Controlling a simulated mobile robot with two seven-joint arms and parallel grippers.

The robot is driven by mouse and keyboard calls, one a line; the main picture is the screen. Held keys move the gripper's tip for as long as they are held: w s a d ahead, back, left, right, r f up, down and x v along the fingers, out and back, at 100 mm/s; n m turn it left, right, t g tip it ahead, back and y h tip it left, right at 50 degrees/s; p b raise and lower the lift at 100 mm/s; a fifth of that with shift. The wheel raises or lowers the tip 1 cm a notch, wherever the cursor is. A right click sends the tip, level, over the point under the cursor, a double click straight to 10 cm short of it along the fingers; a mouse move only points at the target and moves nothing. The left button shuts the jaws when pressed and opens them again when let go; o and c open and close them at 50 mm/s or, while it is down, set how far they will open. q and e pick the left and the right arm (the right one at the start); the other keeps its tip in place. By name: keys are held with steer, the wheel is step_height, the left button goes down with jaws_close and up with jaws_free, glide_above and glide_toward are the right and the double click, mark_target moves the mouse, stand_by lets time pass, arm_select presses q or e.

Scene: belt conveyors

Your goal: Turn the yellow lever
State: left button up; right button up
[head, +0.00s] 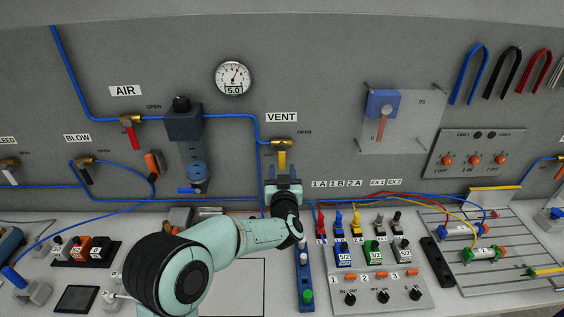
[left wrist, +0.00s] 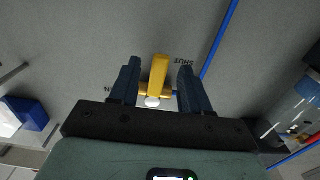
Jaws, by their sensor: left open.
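The yellow lever (head: 282,160) hangs down from the brass valve (head: 283,143) under the VENT label on the grey wall. It also shows in the left wrist view (left wrist: 159,72), running between the two dark fingers. My left gripper (head: 283,183) is just below the lever in the head view, in front of the wall. In the left wrist view its fingers (left wrist: 159,66) are open, one on each side of the lever, with a gap on both sides. The gripper body hides the wall below the lever in the head view. My right gripper is not in view.
A red lever (head: 131,135) is on the AIR valve to the left. A filter unit (head: 190,145) stands between them. A gauge (head: 233,77) is above. Blue pipe (head: 258,160) runs beside the VENT valve. The bench below holds switches and connectors (head: 375,290).

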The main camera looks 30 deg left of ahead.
mark_target(282, 166)
arm_select(q)
steer(key=shift+p+x, duration=0.35)
steer(key=shift+x, duration=1.4)
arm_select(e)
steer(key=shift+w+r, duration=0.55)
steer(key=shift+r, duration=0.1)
arm_select(q)
steer(key=shift+s, duration=0.1)
jaws_close()
